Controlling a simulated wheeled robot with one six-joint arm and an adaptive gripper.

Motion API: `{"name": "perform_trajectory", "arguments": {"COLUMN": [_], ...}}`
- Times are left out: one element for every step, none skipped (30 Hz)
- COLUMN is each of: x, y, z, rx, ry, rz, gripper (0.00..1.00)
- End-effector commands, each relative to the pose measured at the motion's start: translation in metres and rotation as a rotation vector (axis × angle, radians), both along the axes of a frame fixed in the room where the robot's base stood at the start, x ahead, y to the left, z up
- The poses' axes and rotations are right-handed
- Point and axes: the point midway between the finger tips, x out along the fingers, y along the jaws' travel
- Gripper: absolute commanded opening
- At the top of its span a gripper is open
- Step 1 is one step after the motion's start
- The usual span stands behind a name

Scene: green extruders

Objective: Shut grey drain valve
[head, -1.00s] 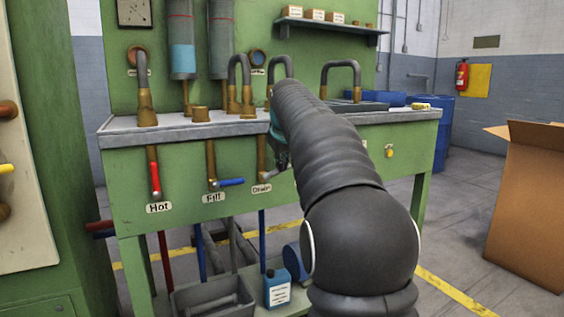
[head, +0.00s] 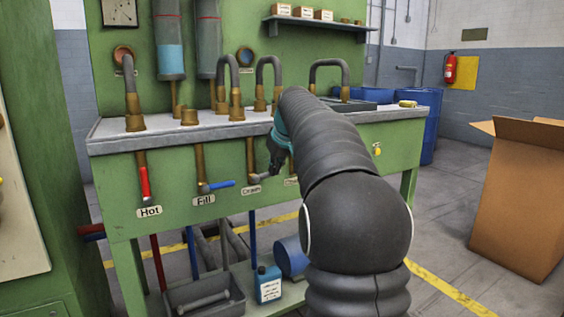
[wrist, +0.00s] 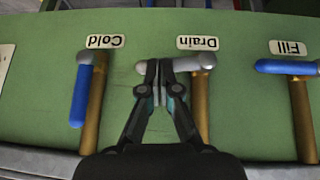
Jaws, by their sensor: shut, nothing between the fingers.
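The grey drain valve handle (wrist: 185,64) lies sideways across its brass pipe (wrist: 201,105) in the wrist view, beneath the upside-down "Drain" label (wrist: 198,43). In the head view the handle (head: 263,177) points right from the foot of the pipe (head: 250,154). My gripper (wrist: 158,68) is shut and holds nothing. Its fingertips overlap the handle's free end in the wrist view; I cannot tell if they touch it. In the head view my gripper (head: 275,160) is at the right of the drain pipe, and my arm hides part of the panel.
The blue fill handle (wrist: 285,67) is sideways, and the blue cold handle (wrist: 81,96) runs alongside its pipe. The red hot handle (head: 145,185) hangs down at the left. The sink counter (head: 105,135) overhangs the valves. A cardboard box (head: 525,205) stands on the right.

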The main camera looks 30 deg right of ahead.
Motion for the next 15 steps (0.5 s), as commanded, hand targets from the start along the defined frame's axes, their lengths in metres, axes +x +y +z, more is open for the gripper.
{"name": "perform_trajectory", "arguments": {"x": [0.0013, 0.0014, 0.0015, 0.0016, 0.0018, 0.0019, 0.0019, 0.0018, 0.0018, 0.0017, 0.0016, 0.0014, 0.0013, 0.0013, 0.0013], "y": [0.0037, 0.0039, 0.0037, 0.0039, 0.0041, 0.0041, 0.0041, 0.0038, 0.0035, 0.0032, 0.0030, 0.0026, 0.0025, 0.0025, 0.0024], "z": [0.0004, -0.0009, -0.0022, -0.0031, -0.0035, -0.0039, -0.0040, -0.0040, -0.0040, -0.0040, -0.0039, -0.0039, -0.0038, -0.0037, -0.0033], "rx": [0.005, 0.006, 0.005, 0.005, 0.004, 0.004, 0.004, 0.004, 0.003, 0.004, 0.004, 0.004, 0.004, 0.004, 0.004], "ry": [0.002, 0.002, 0.002, 0.002, 0.001, 0.001, 0.001, 0.001, 0.001, 0.001, 0.001, 0.001, 0.001, 0.001, 0.001], "rz": [0.007, 0.007, 0.008, 0.009, 0.010, 0.010, 0.010, 0.010, 0.009, 0.009, 0.009, 0.007, 0.007, 0.007, 0.007], "gripper": [0.00, 0.00, 0.00, 0.00, 0.00, 0.00, 0.00, 0.00, 0.00, 0.00, 0.00, 0.00, 0.00, 0.00, 0.00]}}
